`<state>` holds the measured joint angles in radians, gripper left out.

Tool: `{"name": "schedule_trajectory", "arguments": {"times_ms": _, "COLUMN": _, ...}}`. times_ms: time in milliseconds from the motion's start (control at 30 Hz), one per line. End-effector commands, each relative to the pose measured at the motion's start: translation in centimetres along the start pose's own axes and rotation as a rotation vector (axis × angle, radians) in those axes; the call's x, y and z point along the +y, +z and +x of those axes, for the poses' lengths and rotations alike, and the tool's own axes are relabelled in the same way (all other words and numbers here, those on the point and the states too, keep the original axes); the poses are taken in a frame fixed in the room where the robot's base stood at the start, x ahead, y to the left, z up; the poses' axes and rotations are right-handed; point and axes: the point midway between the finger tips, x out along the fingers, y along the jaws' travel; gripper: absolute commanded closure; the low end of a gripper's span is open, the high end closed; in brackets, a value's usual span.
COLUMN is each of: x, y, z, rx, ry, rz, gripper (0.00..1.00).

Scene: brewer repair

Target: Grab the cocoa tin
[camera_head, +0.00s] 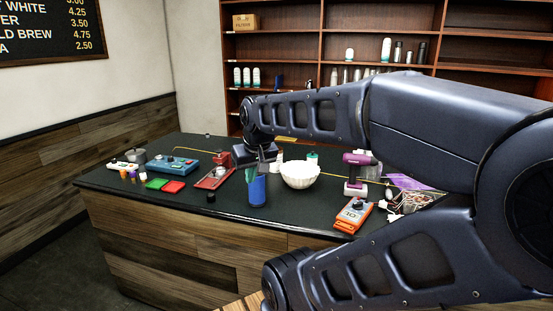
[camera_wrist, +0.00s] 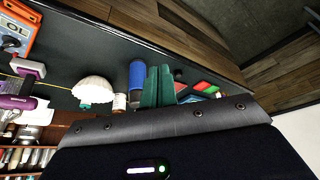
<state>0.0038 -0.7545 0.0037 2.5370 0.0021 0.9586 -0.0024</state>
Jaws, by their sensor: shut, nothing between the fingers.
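My gripper (camera_head: 251,177) has teal fingers and is shut with nothing held, over the front part of the dark counter (camera_head: 330,213). The fingers also show in the wrist view (camera_wrist: 158,72). A tall blue cylinder (camera_head: 258,192) stands upright right beside them; in the wrist view this cylinder (camera_wrist: 137,74) is just left of the fingers. I cannot tell whether they touch it. A small white-and-brown container (camera_wrist: 119,102) stands near the white bowl in the wrist view. No label can be read, so I cannot tell which one is the cocoa tin.
The white fluted bowl (camera_head: 300,175) stands right of the blue cylinder. A purple drill (camera_head: 356,172) and an orange meter (camera_head: 353,216) lie farther right. A blue toolbox-like case (camera_head: 172,166), red and green trays (camera_head: 173,187) and small bottles are at left. A small black knob (camera_head: 211,196) lies near the front.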

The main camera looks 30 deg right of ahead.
Motion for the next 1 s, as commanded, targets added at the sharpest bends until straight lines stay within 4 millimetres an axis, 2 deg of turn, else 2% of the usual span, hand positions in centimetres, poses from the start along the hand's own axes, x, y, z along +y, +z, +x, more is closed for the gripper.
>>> {"name": "schedule_trajectory", "arguments": {"times_ms": 367, "x": 0.00, "y": 0.00, "z": 0.00, "rx": 0.000, "ry": 0.000, "rz": 0.000, "gripper": 1.00}}
{"name": "schedule_trajectory", "arguments": {"times_ms": 867, "x": 0.00, "y": 0.00, "z": 0.00, "rx": 0.000, "ry": 0.000, "rz": 0.000, "gripper": 0.04}}
{"name": "schedule_trajectory", "arguments": {"times_ms": 1000, "x": 0.00, "y": 0.00, "z": 0.00, "rx": 0.000, "ry": 0.000, "rz": 0.000, "gripper": 0.01}}
